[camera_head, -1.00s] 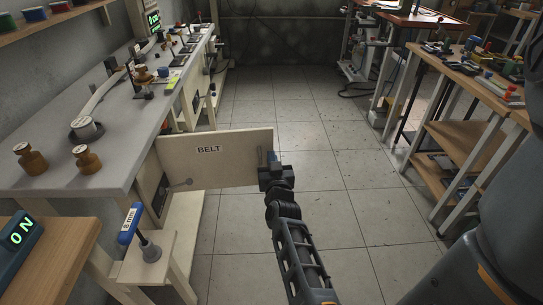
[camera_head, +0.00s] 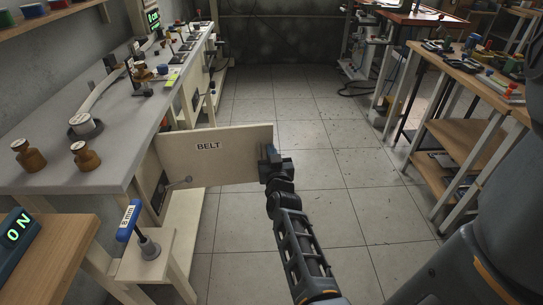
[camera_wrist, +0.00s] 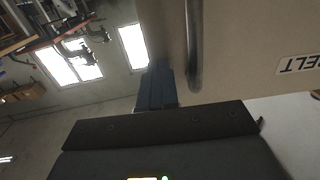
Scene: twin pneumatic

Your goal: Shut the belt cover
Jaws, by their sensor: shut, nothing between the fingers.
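The belt cover (camera_head: 222,158) is a cream panel marked BELT. It stands swung open, out from the side of the grey-topped bench into the aisle. My gripper (camera_head: 270,155) is shut and empty at the cover's free right edge in the head view. In the wrist view the cover (camera_wrist: 250,75) fills the upper right, with a dark bar handle (camera_wrist: 194,45) on its face. My gripper's blue fingers (camera_wrist: 158,86) are close beside the handle and the cover's edge. I cannot tell whether they touch the cover.
A wooden bench (camera_head: 475,75) stands at the right. The tiled floor (camera_head: 320,130) between is clear.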

